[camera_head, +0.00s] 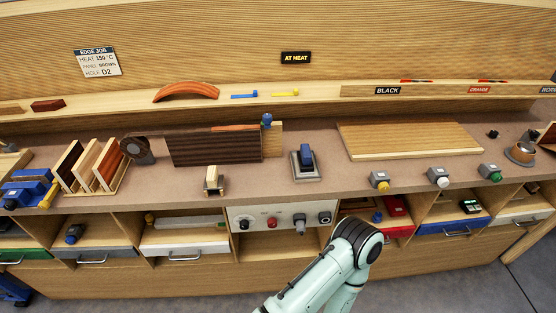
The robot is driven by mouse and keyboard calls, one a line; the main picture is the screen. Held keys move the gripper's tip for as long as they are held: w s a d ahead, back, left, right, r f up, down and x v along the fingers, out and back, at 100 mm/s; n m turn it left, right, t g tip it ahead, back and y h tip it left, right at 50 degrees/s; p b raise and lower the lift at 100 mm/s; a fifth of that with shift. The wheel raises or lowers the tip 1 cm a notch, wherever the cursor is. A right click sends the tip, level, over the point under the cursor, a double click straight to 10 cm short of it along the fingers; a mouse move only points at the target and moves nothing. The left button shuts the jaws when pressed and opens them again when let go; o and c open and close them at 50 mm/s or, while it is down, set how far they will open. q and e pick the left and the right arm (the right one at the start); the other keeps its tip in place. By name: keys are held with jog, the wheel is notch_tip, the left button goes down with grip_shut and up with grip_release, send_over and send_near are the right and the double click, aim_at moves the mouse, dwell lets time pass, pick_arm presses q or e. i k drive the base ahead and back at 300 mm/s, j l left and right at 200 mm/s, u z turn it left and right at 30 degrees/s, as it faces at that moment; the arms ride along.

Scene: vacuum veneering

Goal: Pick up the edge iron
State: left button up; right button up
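A blue-handled tool that looks like the edge iron (306,155) sits on a grey metal rest (307,175) near the middle of the bench. Neither of my grippers shows in the head view. Only a pale green arm link of mine, with a dark joint cap, comes up from the bottom edge and stands in front of the lower cabinet. Nothing of mine touches the iron. Its lower face is hidden by the rest and the viewing angle.
A dark veneered panel (215,146) stands upright left of the iron, with a small wooden block tool (213,180) before it. A light wooden board (405,140) lies at right. Push buttons (380,180) line the front edge. A control panel (283,218) is below.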

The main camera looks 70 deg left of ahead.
aim_at(304, 158)
jog(key=u, duration=2.3)
